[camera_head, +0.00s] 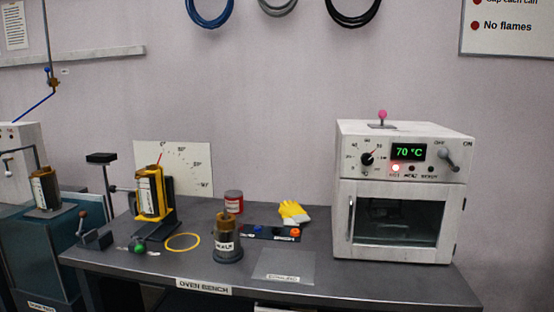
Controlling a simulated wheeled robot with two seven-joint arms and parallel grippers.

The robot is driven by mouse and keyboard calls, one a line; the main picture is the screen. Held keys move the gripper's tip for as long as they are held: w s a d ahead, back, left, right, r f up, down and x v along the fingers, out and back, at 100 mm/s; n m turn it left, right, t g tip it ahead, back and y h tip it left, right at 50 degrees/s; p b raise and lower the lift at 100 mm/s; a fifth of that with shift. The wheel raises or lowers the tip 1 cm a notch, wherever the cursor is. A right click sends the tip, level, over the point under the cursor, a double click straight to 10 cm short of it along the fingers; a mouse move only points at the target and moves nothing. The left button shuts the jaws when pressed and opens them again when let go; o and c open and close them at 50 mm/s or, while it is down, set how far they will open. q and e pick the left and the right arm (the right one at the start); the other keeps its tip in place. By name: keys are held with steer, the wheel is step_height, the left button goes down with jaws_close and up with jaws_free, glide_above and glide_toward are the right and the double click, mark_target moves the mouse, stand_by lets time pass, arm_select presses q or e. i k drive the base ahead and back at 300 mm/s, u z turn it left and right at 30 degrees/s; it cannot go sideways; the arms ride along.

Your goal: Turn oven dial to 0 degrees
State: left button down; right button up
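The white oven (402,192) stands on the right of the grey bench, its glass door closed. Its black dial (367,158) is at the left of the front panel, with a scale around it and a red mark at the upper right. The green display (408,152) reads 70 °C. Neither of my grippers shows in the head view.
The oven bench (370,283) also holds a yellow-framed stand (151,200), a grey can (227,240), a red tin (233,202), yellow gloves (293,212) and a yellow ring (183,242). The bench in front of the oven is clear. A pink-knobbed piece (382,115) sticks up from the oven top.

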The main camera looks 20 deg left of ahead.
mark_target(366, 158)
steer(key=u, duration=0.95)
steer(key=i, duration=0.45)
